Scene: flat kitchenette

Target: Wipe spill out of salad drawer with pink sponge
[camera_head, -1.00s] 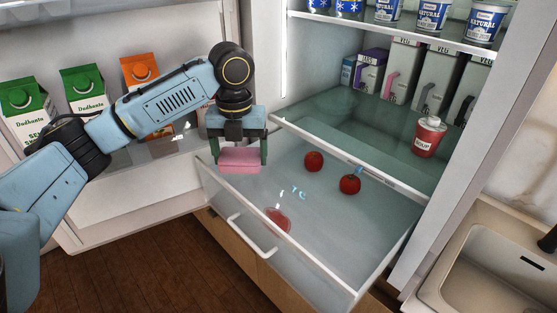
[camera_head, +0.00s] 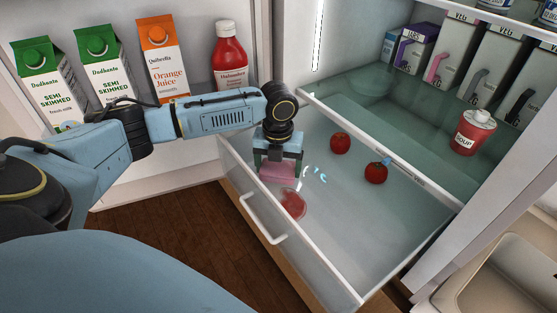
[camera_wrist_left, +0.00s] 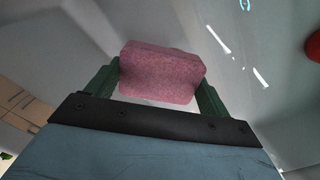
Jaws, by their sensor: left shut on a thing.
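The pink sponge (camera_head: 277,172) is held between the fingers of my left gripper (camera_head: 278,168), which is shut on it. It also shows in the left wrist view (camera_wrist_left: 160,72) between the green fingers. The gripper points down into the open clear salad drawer (camera_head: 345,240), near its left front corner. The red spill (camera_head: 293,204) lies on the drawer floor, just in front and to the right of the sponge, apart from it in the picture. I cannot tell whether the sponge touches the drawer floor. My right gripper is not in view.
Two tomatoes, one (camera_head: 340,143) and another (camera_head: 376,172), lie towards the back of the drawer. The fridge door with cartons (camera_head: 161,60) and a red bottle (camera_head: 229,58) is open at the left. A sink (camera_head: 500,280) is at right.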

